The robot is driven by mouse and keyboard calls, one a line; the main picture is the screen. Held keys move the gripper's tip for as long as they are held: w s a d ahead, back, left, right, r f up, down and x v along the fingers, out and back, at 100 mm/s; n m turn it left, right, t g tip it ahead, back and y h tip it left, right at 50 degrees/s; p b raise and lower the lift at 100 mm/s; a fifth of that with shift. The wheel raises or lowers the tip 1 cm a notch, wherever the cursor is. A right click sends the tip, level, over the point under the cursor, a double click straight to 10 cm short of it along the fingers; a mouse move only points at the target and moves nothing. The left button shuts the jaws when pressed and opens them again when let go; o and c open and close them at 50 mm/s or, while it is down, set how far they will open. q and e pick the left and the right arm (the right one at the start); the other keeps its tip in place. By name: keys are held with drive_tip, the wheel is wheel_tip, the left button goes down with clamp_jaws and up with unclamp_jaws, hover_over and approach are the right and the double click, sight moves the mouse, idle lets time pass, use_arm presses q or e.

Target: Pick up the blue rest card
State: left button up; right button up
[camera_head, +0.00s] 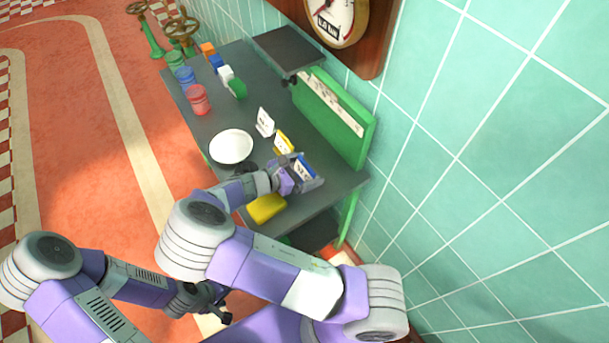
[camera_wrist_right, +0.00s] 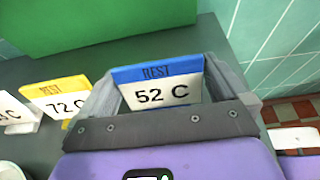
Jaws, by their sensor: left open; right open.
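The blue rest card is a small upright card with a blue top strip and "REST 52 C" on white; it stands on the grey table (camera_head: 222,118) near its right end (camera_head: 301,166) and shows large in the right wrist view (camera_wrist_right: 157,86). My right gripper (camera_head: 305,173) is open, with one finger (camera_wrist_right: 102,97) to the left of the card and the other (camera_wrist_right: 226,78) to its right. The card is between the fingers; whether either touches it I cannot tell. My left gripper (camera_head: 217,306) is low, away from the table, open and empty.
A yellow "72 C" card (camera_wrist_right: 60,99) and a white card (camera_head: 265,123) stand left of the blue one. A yellow block (camera_head: 266,208) and a white plate (camera_head: 231,147) lie nearby. A tiled wall (camera_head: 480,150) bounds the right.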

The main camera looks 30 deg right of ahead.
drive_tip(key=c, duration=0.7)
